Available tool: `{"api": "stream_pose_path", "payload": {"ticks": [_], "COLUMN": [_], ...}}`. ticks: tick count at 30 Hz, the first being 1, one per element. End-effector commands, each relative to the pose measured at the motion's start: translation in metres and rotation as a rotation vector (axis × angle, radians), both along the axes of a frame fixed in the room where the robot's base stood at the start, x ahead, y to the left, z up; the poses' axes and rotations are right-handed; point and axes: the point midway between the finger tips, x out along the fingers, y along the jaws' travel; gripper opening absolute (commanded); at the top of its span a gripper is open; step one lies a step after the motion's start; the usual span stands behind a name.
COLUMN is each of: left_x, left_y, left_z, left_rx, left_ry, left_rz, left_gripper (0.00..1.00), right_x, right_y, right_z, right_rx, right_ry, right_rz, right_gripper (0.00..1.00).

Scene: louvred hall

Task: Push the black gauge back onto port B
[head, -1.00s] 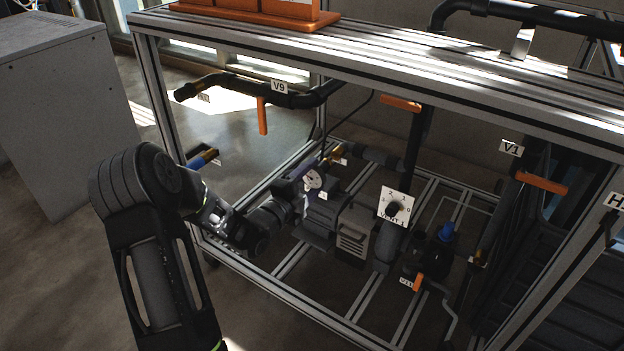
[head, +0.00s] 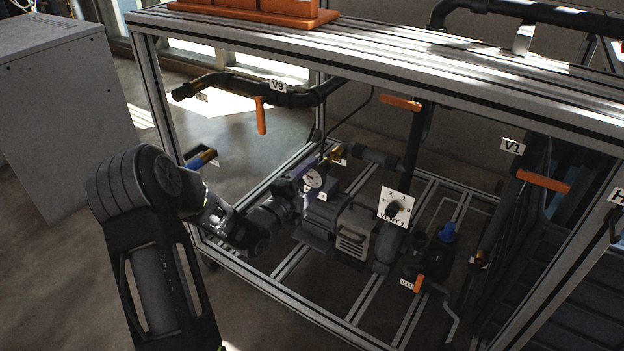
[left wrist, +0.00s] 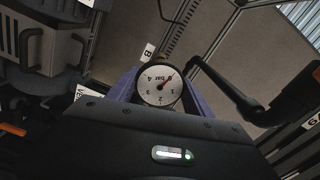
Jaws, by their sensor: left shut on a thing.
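The black gauge (head: 314,178), with a white round dial, is between the purple fingers of my left gripper (head: 307,184), inside the frame. In the left wrist view its dial (left wrist: 158,86) faces the camera, with a finger on each side. My left gripper is shut on it. A brass fitting (head: 334,153) with a small white tag (head: 340,162) lies just beyond the gauge. The left wrist view shows a tag reading B (left wrist: 147,53) behind the dial. The joint between gauge and port B is hidden, so I cannot tell whether they touch. My right gripper is out of view.
A metal frame (head: 400,83) surrounds the work area. A pump (head: 352,232) sits right of the gripper. The black V9 pipe (head: 235,85) with an orange handle (head: 262,116) runs above. The VENT 1 dial plate (head: 396,207) is farther right.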

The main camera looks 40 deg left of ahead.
Motion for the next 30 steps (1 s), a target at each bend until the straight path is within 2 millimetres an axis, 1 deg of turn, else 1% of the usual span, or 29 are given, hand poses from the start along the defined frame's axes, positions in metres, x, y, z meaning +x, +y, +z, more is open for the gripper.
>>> {"api": "stream_pose_path", "payload": {"ticks": [11,30], "left_x": [0.001,0.023], "left_y": [0.0,0.001], "left_z": [0.0,-0.001], "left_rx": [0.001,0.002], "left_ry": [-0.001,-0.001], "left_rz": [-0.001,0.0], "left_gripper": [0.0,0.0], "right_x": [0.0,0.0], "right_y": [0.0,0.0], "right_z": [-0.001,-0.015], "right_rx": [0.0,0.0], "right_ry": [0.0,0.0], "right_rz": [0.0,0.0], "right_gripper": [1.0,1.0]}}
